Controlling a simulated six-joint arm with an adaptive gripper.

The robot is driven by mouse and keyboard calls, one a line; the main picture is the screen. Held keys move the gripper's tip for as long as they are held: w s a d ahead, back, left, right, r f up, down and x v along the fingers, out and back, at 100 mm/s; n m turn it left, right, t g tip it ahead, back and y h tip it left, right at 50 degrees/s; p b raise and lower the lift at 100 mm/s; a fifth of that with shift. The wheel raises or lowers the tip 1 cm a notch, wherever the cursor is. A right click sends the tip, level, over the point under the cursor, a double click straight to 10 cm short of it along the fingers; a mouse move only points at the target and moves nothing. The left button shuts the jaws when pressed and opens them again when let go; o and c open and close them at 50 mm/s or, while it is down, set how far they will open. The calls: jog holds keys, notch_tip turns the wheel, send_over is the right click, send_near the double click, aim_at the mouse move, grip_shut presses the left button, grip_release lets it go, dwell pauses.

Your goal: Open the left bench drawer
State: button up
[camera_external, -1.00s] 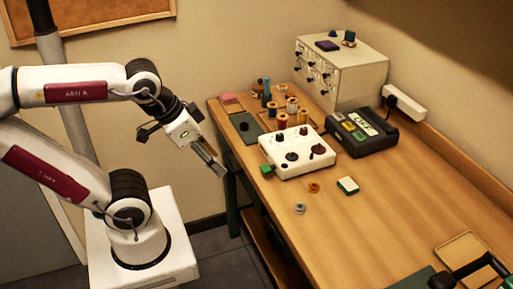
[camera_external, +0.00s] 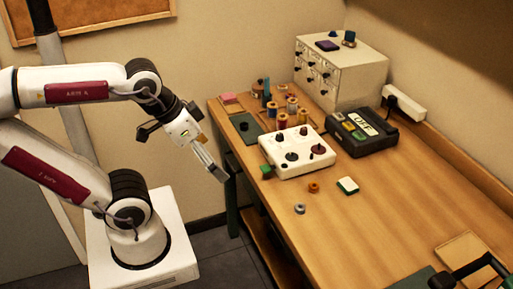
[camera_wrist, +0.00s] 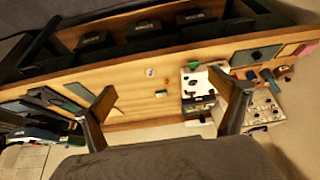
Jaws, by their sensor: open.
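My gripper (camera_external: 216,172) hangs in the air in front of the bench's front edge, near its far end, in the external view. Its two fingers are spread apart with nothing between them in the wrist view (camera_wrist: 170,98). In the wrist view the bench front runs along the top, with several dark drawer fronts with handles, among them one at the right (camera_wrist: 190,17), a middle one (camera_wrist: 145,27) and one further left (camera_wrist: 91,40). I cannot tell surely which is the left drawer. None is touched by my gripper. In the external view the drawer fronts are hardly visible.
On the wooden bench top (camera_external: 400,210) stand a white control box (camera_external: 296,152), a black device (camera_external: 362,134), thread spools (camera_external: 281,120) and a small-drawer cabinet (camera_external: 342,75). A green-white block (camera_external: 347,186) lies nearer. Open floor (camera_external: 225,255) lies between my base and the bench.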

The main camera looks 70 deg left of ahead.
jog(key=s+a+f+n+g+y, duration=0.1)
jog(key=s+a+f+n+g, duration=0.15)
jog(key=a+f, duration=1.15)
jog(key=s+a+f+n+g, duration=0.1)
jog(key=a+f+n+g, duration=0.25)
jog(key=a+f, duration=1.05)
jog(key=s+a+f+m+t, duration=0.1)
jog(key=a+f+t, duration=0.3)
jog(key=f, duration=0.6)
jog(key=a+f+m+t, duration=0.1)
jog(key=a+f, duration=0.5)
jog(key=f, duration=0.4)
jog(key=w+d+m+t, duration=0.2)
jog(key=w+d+t, duration=0.2)
jog(key=w+t, duration=0.3)
jog(key=w+r+m+t, duration=0.1)
jog(key=w+r+t, duration=0.1)
jog(key=r, duration=0.5)
jog(key=w+r+m+t+h, duration=0.1)
jog(key=w+r+t, duration=0.1)
jog(key=r+t, duration=0.2)
notch_tip(320, 180, up, 3)
jog(key=shift+w+r, duration=0.1)
jog(key=shift+w, duration=0.05)
